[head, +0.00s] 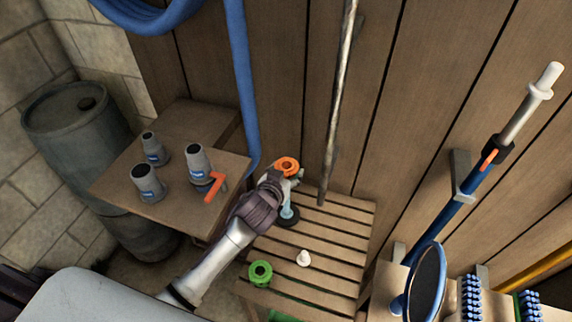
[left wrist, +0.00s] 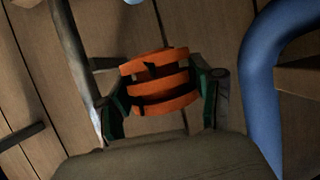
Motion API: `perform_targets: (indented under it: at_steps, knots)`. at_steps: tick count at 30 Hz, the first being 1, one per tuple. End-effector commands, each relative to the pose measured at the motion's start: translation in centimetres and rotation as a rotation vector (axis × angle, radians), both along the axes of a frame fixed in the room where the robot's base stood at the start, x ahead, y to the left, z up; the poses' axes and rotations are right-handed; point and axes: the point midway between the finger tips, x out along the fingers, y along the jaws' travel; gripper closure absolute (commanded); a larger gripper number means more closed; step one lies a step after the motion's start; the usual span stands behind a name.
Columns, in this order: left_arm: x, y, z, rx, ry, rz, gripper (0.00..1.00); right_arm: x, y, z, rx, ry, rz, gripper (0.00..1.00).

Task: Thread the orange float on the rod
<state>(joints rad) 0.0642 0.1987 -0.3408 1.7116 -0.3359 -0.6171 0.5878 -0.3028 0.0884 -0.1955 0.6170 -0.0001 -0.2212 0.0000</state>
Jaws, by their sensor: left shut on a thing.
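The orange float (head: 287,165) is a ringed piece with a hole in its top. My left gripper (head: 286,174) is shut on it and holds it above the back left of the slatted table (head: 340,237). In the left wrist view the float (left wrist: 160,82) sits between the two green-padded fingers (left wrist: 163,92). A short pale-blue rod (head: 287,211) stands on a dark round base (head: 288,221) on the table, just below my gripper in the head view. My gripper partly hides its top. The float appears apart from the rod. My right gripper is not in view.
A green ringed float (head: 260,271) and a small white piece (head: 304,258) are on the slatted table. A long metal pole (head: 341,95) leans behind it. Several grey fittings stand on the left table (head: 120,183). A blue hose (head: 241,85) hangs behind.

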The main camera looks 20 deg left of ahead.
Motion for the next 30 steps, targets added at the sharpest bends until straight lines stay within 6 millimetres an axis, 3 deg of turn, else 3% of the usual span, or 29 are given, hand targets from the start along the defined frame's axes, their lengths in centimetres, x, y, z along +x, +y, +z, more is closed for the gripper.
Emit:
perform_targets:
  at_steps: [5, 15, 30]
  knots:
    - [0.0, 0.0, -0.9, 0.000, 0.000, 0.000, 0.70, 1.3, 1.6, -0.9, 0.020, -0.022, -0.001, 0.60]
    - [0.0, 0.0, -3.2, 0.001, 0.000, 0.000, 0.70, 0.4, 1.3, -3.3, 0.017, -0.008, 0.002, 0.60]
    - [-0.1, 0.0, -3.6, -0.001, 0.001, 0.001, 0.70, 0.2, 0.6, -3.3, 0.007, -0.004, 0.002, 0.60]
